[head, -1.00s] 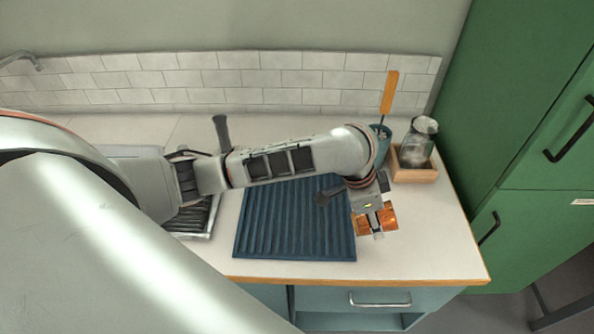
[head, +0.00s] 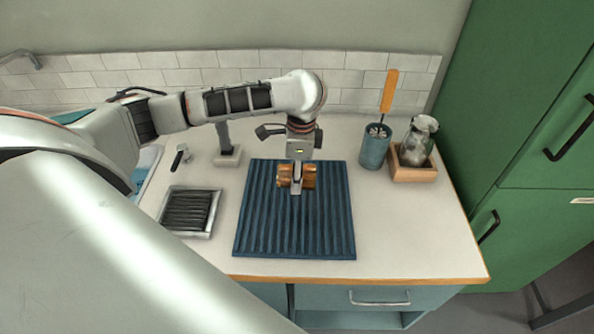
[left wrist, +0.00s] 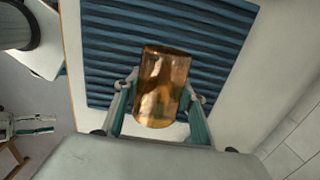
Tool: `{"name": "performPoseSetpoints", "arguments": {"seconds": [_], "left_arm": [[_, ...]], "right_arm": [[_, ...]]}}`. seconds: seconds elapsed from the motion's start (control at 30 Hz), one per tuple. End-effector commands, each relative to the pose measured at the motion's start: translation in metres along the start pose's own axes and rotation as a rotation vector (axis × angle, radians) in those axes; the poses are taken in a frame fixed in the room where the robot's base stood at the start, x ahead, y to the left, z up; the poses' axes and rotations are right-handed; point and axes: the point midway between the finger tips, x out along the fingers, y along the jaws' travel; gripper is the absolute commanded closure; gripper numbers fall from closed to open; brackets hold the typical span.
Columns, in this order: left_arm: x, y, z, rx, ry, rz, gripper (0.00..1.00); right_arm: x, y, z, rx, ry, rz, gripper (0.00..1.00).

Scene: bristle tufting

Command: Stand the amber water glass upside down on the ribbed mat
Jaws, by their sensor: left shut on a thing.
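The amber water glass (head: 310,177) is in my left gripper (head: 297,187), over the upper middle of the blue ribbed mat (head: 295,232) in the head view. In the left wrist view the glass (left wrist: 163,88) lies between the two fingers of the gripper (left wrist: 160,95), with the ribbed mat (left wrist: 110,75) behind it. The fingers are shut on its sides. The glass looks tilted on its side, not upright. Its height above the mat is hard to judge.
Right of the mat stand a teal cup (head: 374,150) with an orange-handled brush and a wooden tray (head: 414,174) holding a glass jug (head: 417,143).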

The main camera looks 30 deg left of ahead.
Motion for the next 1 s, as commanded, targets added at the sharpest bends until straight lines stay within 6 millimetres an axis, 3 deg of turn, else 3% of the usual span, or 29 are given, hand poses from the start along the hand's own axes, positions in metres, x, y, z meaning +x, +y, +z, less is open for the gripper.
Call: {"name": "performPoseSetpoints", "arguments": {"seconds": [0.6,1.0], "left_arm": [[0.051,0.0,-0.004,0.0,0.001,0.0,0.91],[0.058,0.0,-0.004,0.0,0.001,-0.002,0.91]], "right_arm": [[0.0,-0.003,-0.001,0.005,0.001,-0.002,0.6],[-0.001,0.001,0.001,-0.008,-0.001,-0.002,0.6]]}}
